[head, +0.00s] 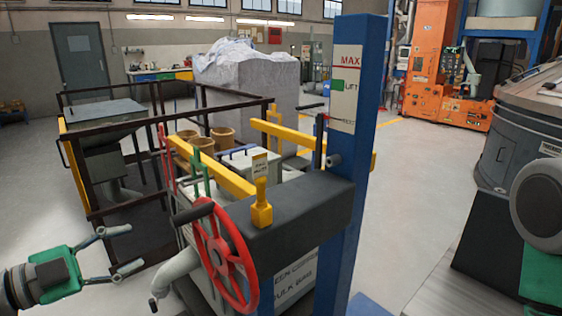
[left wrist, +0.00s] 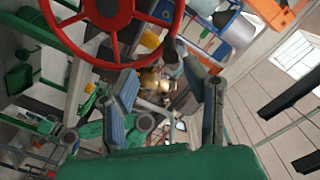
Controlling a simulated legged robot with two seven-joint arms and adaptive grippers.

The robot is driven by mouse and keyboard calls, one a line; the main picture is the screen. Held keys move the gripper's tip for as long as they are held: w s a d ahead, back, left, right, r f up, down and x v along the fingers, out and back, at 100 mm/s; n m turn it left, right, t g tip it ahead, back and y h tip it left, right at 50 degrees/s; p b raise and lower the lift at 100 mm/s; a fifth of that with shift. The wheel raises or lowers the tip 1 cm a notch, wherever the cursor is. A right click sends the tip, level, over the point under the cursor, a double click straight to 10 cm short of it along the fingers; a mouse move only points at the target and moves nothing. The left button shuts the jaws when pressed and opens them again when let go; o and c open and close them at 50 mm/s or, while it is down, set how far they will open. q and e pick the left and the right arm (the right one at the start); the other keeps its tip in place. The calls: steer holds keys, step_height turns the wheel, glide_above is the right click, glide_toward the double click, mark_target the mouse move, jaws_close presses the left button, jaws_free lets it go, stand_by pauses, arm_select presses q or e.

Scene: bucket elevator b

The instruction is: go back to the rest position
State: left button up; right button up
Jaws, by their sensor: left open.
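My left gripper (head: 122,250) is at the lower left of the head view, with green and grey parts. Its two fingers are spread apart with nothing between them. It is left of the red handwheel (head: 222,255) and apart from it. In the left wrist view the open fingers (left wrist: 165,95) point away from the camera, and the red handwheel (left wrist: 112,62) shows at the top. My right gripper is not in view; a grey and green part of my body shows at the right edge of the head view.
A blue post (head: 357,160) with a MAX scale stands by the wheel. A dark railing (head: 100,150) encloses a hopper at left. Yellow bars (head: 225,170) and buckets (head: 200,145) are behind the wheel. An orange machine (head: 432,75) stands at the back right. Open floor (head: 400,190) lies right of the post.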

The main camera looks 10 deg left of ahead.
arm_select(q)
step_height(320, 180, down, 22)
steer(key=s+d+n+g+y+b, duration=0.25)
steer(key=n+g+y, duration=0.25)
steer(key=n+y, duration=0.3)
steer(key=s+f+n+g+y, duration=0.1)
steer(key=s+f+n+g, duration=0.3)
steer(key=s+f, duration=0.3)
steer(key=s+d+f+n+g+y+b, duration=0.1)
steer(key=s+f+n+g+y, duration=0.1)
steer(key=s+f, duration=0.5)
steer(key=s+n+g, duration=0.1)
steer(key=s+n, duration=0.1)
steer(key=s, duration=0.2)
steer(key=shift+d+f+n+g, duration=0.25)
steer(key=shift+f+n+g, duration=0.15)
